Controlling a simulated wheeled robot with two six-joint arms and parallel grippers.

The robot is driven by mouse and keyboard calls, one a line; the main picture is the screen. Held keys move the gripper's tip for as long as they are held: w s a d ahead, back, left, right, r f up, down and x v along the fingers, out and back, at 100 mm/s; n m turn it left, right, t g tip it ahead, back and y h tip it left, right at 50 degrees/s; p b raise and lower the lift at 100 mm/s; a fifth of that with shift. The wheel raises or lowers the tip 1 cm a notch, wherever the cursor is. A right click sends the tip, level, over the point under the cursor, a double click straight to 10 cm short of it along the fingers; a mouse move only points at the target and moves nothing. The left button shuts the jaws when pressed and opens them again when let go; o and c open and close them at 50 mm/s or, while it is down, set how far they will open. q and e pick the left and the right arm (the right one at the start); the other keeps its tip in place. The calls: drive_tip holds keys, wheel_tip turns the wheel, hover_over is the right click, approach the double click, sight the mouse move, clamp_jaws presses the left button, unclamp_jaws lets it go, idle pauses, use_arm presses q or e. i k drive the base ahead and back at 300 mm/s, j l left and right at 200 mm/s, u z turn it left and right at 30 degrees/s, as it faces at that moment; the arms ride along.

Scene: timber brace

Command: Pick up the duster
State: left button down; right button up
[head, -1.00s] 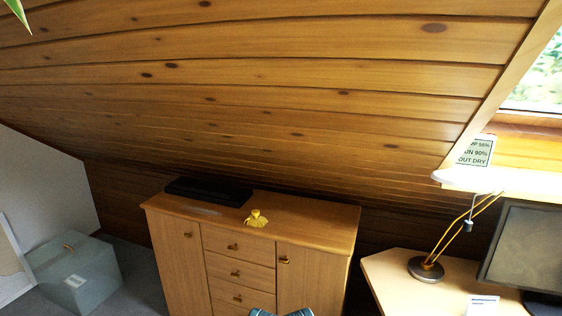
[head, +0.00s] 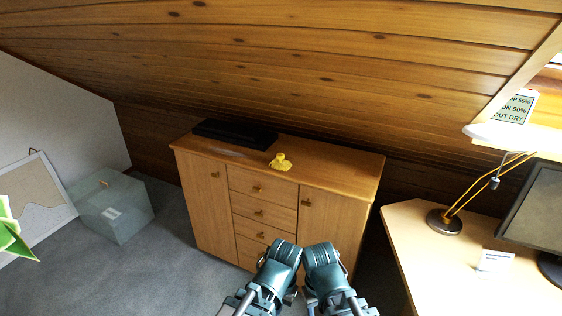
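The duster appears to be the small bright yellow cloth-like thing (head: 281,162) on top of the wooden cabinet (head: 335,166), near the middle of its top. It has a raised knob and a flatter, spread base. My two teal arms show at the bottom centre of the head view, left arm (head: 279,264) and right arm (head: 324,267), side by side in front of the cabinet. Both are well apart from the duster. I cannot make out their fingers clearly. Nothing is seen held.
A flat black box (head: 235,134) lies left of the duster. The sloping timber ceiling (head: 300,60) comes down low behind the cabinet. A desk (head: 450,270) with a lamp (head: 444,222) and monitor (head: 535,215) stands right.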

sight(279, 163)
drive_tip(key=i+j+z, duration=0.15)
drive_tip(key=z, duration=0.25)
drive_tip(key=i+j+z, duration=0.1)
drive_tip(key=j+z, duration=0.15)
drive_tip(key=z, duration=0.2)
drive_tip(key=i+j, duration=0.15)
drive_tip(key=j, duration=0.25)
drive_tip(key=i+j+z, duration=0.15)
drive_tip(key=j, duration=0.7)
drive_tip(key=i+j+z, duration=0.15)
drive_tip(key=j, duration=0.3)
drive_tip(key=i+j, duration=0.1)
drive_tip(key=j, duration=0.35)
drive_tip(key=i+z, duration=0.05)
